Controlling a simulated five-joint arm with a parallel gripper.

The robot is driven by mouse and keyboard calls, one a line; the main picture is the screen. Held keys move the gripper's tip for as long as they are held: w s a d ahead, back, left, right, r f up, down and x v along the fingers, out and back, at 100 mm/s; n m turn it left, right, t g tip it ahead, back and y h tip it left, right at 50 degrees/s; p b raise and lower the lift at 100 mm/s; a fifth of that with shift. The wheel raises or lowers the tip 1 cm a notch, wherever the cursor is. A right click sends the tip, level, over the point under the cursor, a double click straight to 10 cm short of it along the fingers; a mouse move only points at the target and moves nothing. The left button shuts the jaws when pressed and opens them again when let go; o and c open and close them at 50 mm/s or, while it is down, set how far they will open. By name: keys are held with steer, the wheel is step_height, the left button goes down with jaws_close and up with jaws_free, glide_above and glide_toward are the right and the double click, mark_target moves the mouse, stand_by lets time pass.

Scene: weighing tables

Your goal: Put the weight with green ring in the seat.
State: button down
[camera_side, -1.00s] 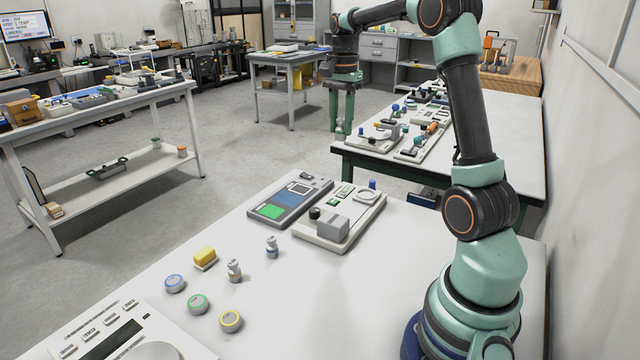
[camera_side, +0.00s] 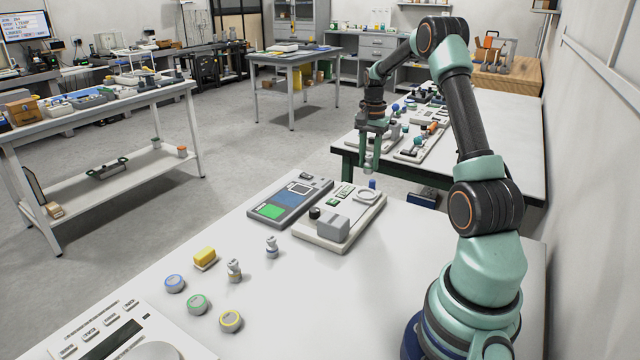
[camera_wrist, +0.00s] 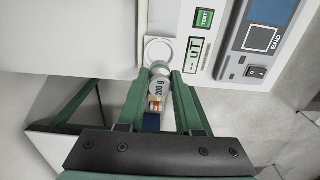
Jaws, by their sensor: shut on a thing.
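My gripper (camera_side: 368,160) is shut on a small metal weight (camera_wrist: 157,86) marked 200 g. The weight's lower end also shows below the fingers in the side view (camera_side: 368,169). A green ring on it cannot be made out; an orange-brown patch shows near it in the wrist view. The gripper is in the air, above and behind the pale fixture in the side view. A round white ring-shaped seat (camera_side: 367,195) is at the fixture's far end. It also shows in the wrist view (camera_wrist: 159,51), just beyond the weight and apart from it.
Two metal weights (camera_side: 234,270) (camera_side: 272,247) and a green-ringed disc (camera_side: 197,304) stand nearer. Table is clear at right.

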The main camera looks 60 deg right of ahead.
steer(key=shift+f, duration=3.5)
steer(key=shift+f, duration=0.15)
steer(key=c, duration=0.6)
jaws_free()
